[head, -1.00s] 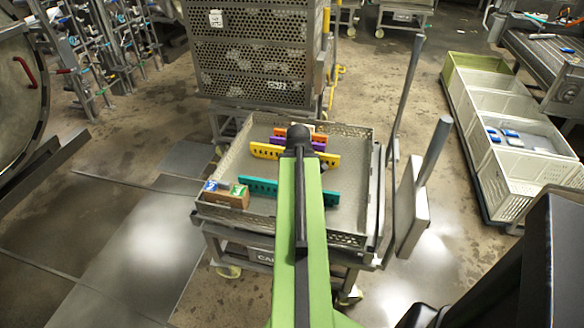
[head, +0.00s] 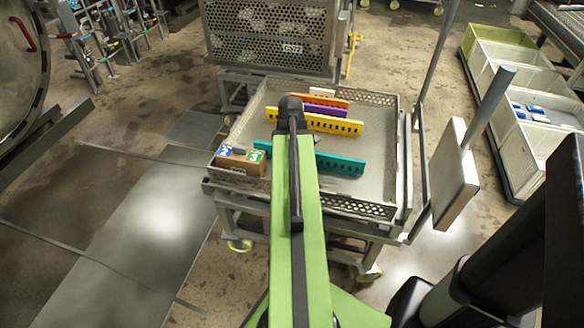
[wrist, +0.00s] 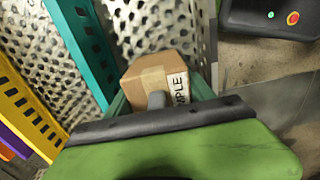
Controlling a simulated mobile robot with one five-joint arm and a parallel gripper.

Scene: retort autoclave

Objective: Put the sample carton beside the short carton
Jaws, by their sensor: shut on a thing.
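The sample carton (wrist: 158,74) is a brown box with a tape strip and a white label with partly visible black lettering. In the wrist view my gripper (wrist: 160,98) is shut on it, with dark green fingers at its sides. The carton is beside the teal divider (wrist: 84,45). In the head view my arm hides the gripper and the sample carton. Low brown cartons (head: 238,166) with green, white and blue markings stand at the tray's front left corner; I cannot tell which is the short carton.
The perforated metal tray (head: 385,135) holds a teal divider (head: 340,164), a yellow one (head: 335,124), purple and orange ones, and a small pale block (head: 322,92) at the back. A control panel (head: 447,172) on a post stands at right. White crates (head: 545,140) are farther right.

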